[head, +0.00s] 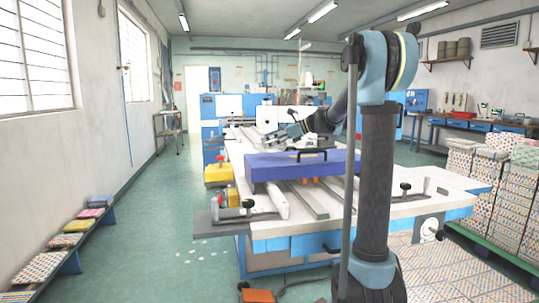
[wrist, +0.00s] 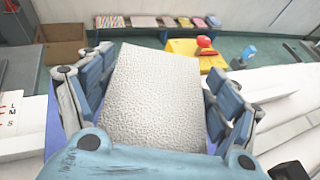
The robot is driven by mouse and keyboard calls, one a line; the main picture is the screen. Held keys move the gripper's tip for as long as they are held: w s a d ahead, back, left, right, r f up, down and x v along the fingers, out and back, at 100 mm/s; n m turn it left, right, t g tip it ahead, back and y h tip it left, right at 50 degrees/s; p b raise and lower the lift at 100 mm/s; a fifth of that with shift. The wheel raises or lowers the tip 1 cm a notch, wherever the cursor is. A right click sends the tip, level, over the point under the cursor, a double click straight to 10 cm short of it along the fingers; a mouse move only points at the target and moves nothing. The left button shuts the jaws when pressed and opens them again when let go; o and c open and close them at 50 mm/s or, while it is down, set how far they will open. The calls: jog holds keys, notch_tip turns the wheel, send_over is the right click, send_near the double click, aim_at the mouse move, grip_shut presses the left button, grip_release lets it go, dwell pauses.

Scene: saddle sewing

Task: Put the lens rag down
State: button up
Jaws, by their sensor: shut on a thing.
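The lens rag (wrist: 152,98) is a pale, pebbly-textured rectangular piece that fills the middle of the wrist view. It sits between the blue-padded fingers of my gripper (wrist: 158,90), which is shut on it. In the head view my gripper (head: 285,132) is above the white worktable (head: 410,208), just behind and over a long blue-purple beam (head: 300,168). I cannot make out the rag clearly in the head view. The surface directly under the rag is hidden in the wrist view.
A yellow box (head: 218,173) with a red knob stands by the table's left edge; it also shows in the wrist view (wrist: 208,60). Rails and clamps lie along the table. A low bench (head: 62,258) with folded cloths lines the left wall. Pallet stacks (head: 480,190) stand right. The left floor is mostly clear.

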aim_at(269, 158)
jog(key=shift+f, duration=2.3)
jog(key=o, duration=1.1)
jog(key=v, duration=1.1)
jog(key=shift+d+r, duration=0.2)
jog(key=shift+s+d+r, duration=0.1)
jog(key=shift+d, duration=0.1)
jog(key=shift+s, duration=0.1)
